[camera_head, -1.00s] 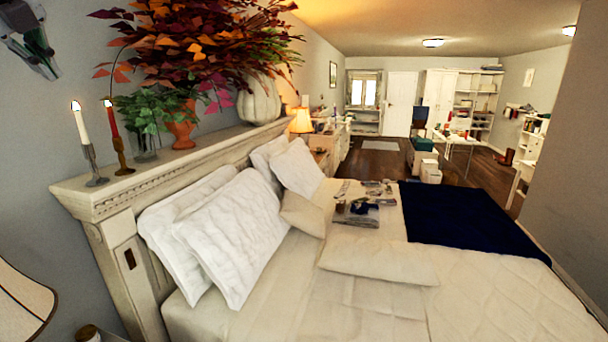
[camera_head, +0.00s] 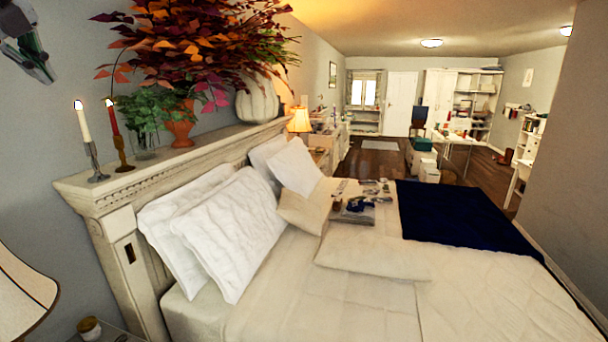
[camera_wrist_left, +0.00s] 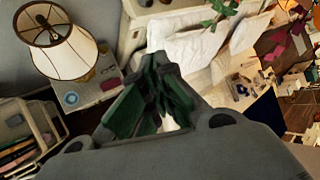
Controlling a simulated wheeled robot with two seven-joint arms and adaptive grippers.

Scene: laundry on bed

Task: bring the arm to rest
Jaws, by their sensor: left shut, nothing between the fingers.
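My left gripper (camera_head: 28,57) is at the upper left edge of the head view, raised in the air by the wall and left of the headboard. In the left wrist view its green-sided fingers (camera_wrist_left: 160,100) are closed together with nothing between them. The bed, with pillows and folded laundry (camera_wrist_left: 240,88), lies beyond and below the fingers there. The laundry (camera_head: 358,203) also shows on the bed in the head view, far from the gripper. My right gripper is in neither view.
The carved headboard (camera_head: 110,192) carries lit candles (camera_head: 86,135), plants and a pumpkin. A lamp (camera_head: 22,290) stands at lower left; it also shows in the left wrist view (camera_wrist_left: 62,42) on a nightstand (camera_wrist_left: 88,95). A shelf of books (camera_wrist_left: 28,145) is at lower left there.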

